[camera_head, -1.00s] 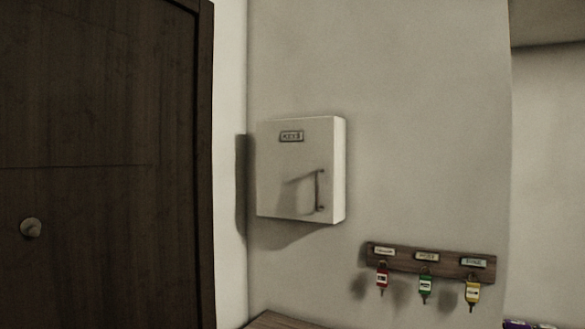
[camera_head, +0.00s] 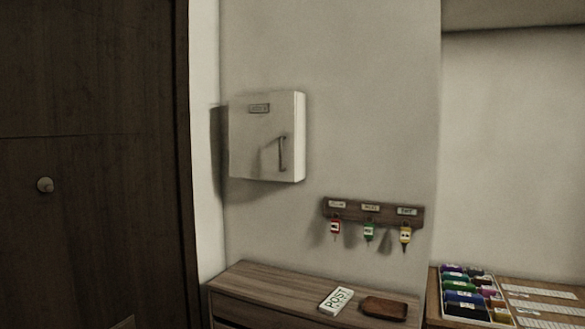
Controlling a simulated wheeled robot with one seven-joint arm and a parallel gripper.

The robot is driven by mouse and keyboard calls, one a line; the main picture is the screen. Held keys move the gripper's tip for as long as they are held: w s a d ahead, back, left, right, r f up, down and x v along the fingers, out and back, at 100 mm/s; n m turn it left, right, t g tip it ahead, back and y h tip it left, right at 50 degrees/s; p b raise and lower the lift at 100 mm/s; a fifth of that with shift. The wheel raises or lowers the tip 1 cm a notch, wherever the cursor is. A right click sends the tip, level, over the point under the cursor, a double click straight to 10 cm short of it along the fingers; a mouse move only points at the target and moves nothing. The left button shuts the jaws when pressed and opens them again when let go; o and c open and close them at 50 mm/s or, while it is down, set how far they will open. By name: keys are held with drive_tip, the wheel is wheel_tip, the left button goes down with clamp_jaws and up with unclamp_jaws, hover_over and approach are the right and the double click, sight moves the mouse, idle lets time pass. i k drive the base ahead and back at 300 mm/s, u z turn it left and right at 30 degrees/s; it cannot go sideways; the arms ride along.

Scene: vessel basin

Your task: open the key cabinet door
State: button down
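The key cabinet (camera_head: 250,155) is a pale box on the wall, with a small label plate (camera_head: 259,108) near the top of its door. Its door (camera_head: 245,130) looks shut. A thin upright bar handle (camera_head: 283,154) sits near the door's right edge and casts a shadow on it. My gripper is not in view.
A wooden key rack (camera_head: 385,215) with red, green and yellow tags hangs to the lower right. A dark door (camera_head: 90,100) stands left, a tray of coloured items (camera_head: 468,292) right.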

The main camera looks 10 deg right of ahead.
sight(262, 126)
drive_tip(key=u, duration=0.4)
drive_tip(key=i, duration=0.9)
drive_tip(key=u, duration=0.25)
